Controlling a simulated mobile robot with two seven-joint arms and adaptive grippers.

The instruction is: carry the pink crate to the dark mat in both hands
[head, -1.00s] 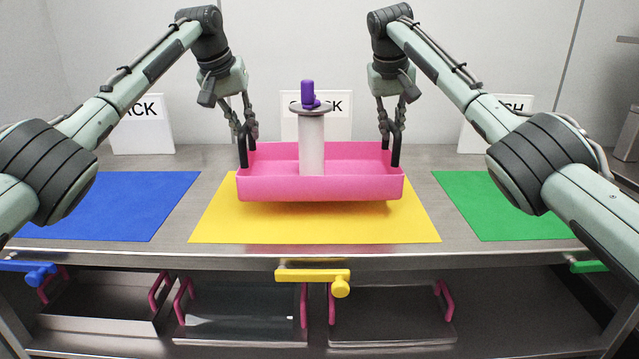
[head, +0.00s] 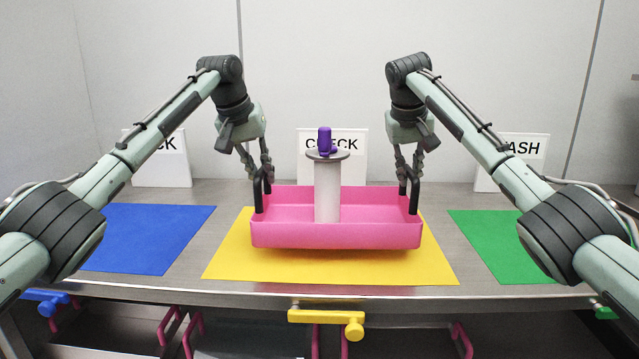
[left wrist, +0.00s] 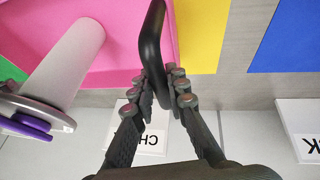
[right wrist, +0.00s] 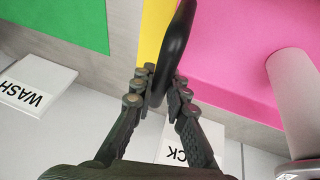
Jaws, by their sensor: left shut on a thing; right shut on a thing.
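The pink crate (head: 335,234) hangs level a little above the yellow mat, with a shadow under it. A white cylinder (head: 327,190) with a grey disc and a purple handle (head: 325,141) on top stands in it. My left gripper (head: 262,176) is shut on the crate's black left handle, also seen in the left wrist view (left wrist: 152,40). My right gripper (head: 410,174) is shut on the black right handle, also seen in the right wrist view (right wrist: 178,45). The mats in view are blue, yellow and green; I see no dark one.
The yellow mat (head: 230,265) lies on the metal table, between a blue mat (head: 150,240) and a green mat (head: 500,255). White signs stand behind, one reading WASH (head: 525,150). A yellow lever (head: 330,318) sticks out at the table's front edge.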

